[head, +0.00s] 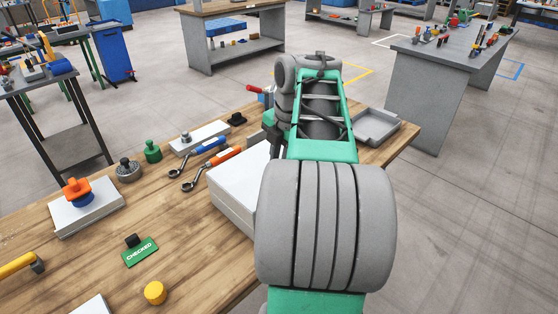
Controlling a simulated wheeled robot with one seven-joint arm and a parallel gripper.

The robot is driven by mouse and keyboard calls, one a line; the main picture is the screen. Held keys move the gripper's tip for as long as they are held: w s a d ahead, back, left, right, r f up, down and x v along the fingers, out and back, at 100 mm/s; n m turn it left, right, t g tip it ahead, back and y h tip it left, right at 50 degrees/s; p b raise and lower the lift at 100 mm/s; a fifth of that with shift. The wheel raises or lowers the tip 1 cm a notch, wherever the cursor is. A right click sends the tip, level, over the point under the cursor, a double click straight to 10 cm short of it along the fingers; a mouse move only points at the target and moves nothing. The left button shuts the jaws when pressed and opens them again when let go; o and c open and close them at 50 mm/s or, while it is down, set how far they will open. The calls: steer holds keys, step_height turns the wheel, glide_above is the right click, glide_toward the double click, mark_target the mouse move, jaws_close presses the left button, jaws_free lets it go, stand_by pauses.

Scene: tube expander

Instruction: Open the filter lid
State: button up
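I cannot tell for sure which thing is the filter lid. An orange knob-like cap (76,188) sits on a blue round part on a white block (88,212) at the left of the wooden bench. My green and grey arm reaches over the right part of the bench and hides what lies behind it. My gripper's fingers cannot be made out. A white box (233,194) stands partly hidden beside my arm.
On the wooden bench (190,240) are two wrenches (208,168), a green "CHECKED" tag (140,252), a yellow cap (155,292), a yellow-handled hammer (20,265) and a grey tray (376,126). The bench's middle front is fairly clear. A grey table (430,85) stands at right.

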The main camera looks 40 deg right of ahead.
jaws_close()
stand_by(1.1)
